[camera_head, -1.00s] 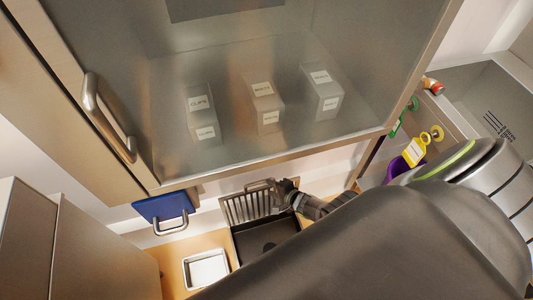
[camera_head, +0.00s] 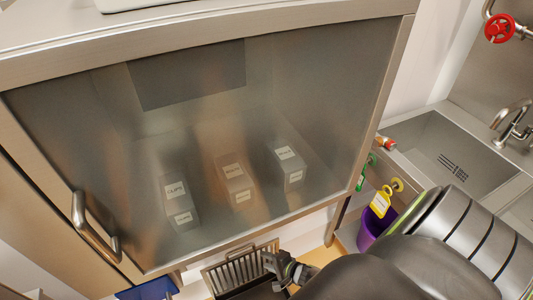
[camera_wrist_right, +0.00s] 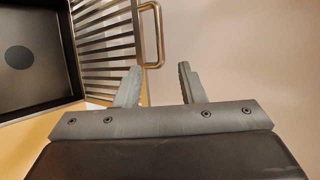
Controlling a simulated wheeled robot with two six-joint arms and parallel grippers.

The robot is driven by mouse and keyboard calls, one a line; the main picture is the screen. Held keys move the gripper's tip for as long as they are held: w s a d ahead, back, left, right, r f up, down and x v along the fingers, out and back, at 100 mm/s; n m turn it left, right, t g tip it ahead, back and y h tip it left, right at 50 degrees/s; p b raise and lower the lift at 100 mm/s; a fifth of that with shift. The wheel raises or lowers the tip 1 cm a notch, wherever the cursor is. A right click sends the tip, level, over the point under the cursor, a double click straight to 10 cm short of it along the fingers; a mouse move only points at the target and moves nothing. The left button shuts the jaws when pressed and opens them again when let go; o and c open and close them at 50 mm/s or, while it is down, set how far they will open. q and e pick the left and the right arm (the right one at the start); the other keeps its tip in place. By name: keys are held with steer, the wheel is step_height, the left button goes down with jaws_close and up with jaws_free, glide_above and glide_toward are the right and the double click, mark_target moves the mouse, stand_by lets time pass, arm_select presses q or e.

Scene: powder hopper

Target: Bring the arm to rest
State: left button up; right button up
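My right arm (camera_head: 430,255) fills the lower right of the head view. Its gripper (camera_head: 279,268) is beside the slatted metal rack, near the bottom edge of that view. In the right wrist view my right gripper (camera_wrist_right: 160,85) has its two fingers apart with nothing between them. A brass-coloured handle (camera_wrist_right: 152,35) of the slatted rack (camera_wrist_right: 105,40) lies just beyond the left finger, and I see no grip on it. My left gripper is not in view.
A glass-fronted cabinet (camera_head: 200,261) with labelled boxes inside and a bar handle (camera_head: 92,228) stands ahead. A dark tray (camera_wrist_right: 62,98) lies beside the rack. A purple bin (camera_head: 372,228), a yellow tag (camera_head: 381,204) and a sink (camera_head: 440,150) are at the right.

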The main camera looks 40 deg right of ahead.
steer(key=s+f+n+g+h, duration=0.1)
steer(key=s+f+n+g, duration=0.2)
steer(key=s+n, duration=0.3)
steer(key=s+f+n+g+h, duration=0.1)
steer(key=s+f+n+g, duration=0.2)
steer(key=s, duration=1.3)
steer(key=s+f+n+g+h, duration=0.1)
steer(key=s+f+n+g, duration=0.3)
steer(key=s+n, duration=0.4)
steer(key=s, duration=0.2)
steer(key=shift+s+d+n+h, duration=0.3)
steer(key=shift+s+n, duration=0.1)
